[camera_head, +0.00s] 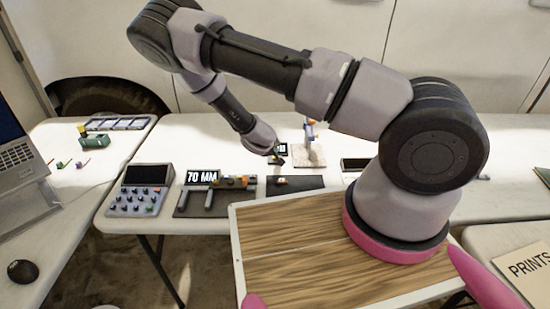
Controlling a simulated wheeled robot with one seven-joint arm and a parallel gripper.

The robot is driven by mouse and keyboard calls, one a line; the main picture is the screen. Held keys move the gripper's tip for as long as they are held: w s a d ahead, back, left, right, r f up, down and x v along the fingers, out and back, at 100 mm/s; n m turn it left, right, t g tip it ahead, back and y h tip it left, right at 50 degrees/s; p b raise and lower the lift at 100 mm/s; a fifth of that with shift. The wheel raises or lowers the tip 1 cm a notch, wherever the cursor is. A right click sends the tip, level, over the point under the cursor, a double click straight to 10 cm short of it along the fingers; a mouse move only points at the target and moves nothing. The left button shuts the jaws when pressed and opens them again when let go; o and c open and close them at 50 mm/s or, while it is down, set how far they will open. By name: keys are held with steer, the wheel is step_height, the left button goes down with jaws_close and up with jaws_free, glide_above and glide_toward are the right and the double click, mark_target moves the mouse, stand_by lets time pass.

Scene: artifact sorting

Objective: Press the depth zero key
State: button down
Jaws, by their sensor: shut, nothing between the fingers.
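My gripper (277,160) is small and dark in this view, pointing down over the back middle of the white table. It is shut and holds nothing. Just behind it a small dark display (283,148) is partly covered by the gripper, and its reading is not legible. The depth zero key cannot be made out. Contact between the gripper and anything below cannot be told.
Left of the gripper stand a "70 MM" display (202,177) with a grey stand and a keypad device (141,190). A pale block with an upright post (310,152) stands just right. My arm crosses above the table.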

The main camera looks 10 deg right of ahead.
steer(key=shift+f, duration=0.2)
steer(key=shift+f, duration=0.25)
steer(key=shift+f, duration=0.35)
stand_by(0.7)
steer(key=shift+r, duration=0.8)
steer(key=shift+r, duration=2.5)
